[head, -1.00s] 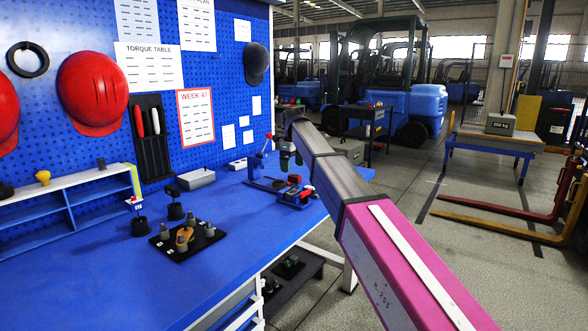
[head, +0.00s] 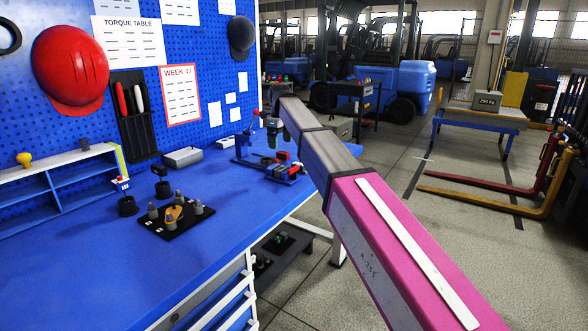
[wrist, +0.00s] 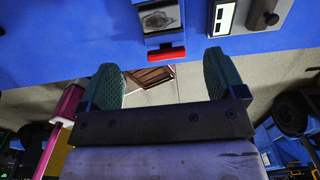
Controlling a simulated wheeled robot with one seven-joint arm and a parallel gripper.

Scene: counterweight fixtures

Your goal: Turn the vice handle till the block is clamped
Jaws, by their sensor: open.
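The blue vice (head: 284,172) with red parts sits near the right end of the blue workbench. In the wrist view, the vice body (wrist: 156,18) is blue with a grey top. Its red handle bar (wrist: 165,54) lies at the bench edge, just beyond and between my fingertips. My gripper (wrist: 162,76) is open and empty, its two green fingers on either side of the handle's line and apart from it. In the head view my gripper (head: 280,135) is small and partly hidden by my arm. I cannot tell the block from the jaws.
A blue lever press (head: 246,150) stands just left of the vice. A black plate with pegs (head: 172,218), small black holders and a grey tray (head: 183,157) are farther left. The pegboard (head: 190,40) rises behind.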

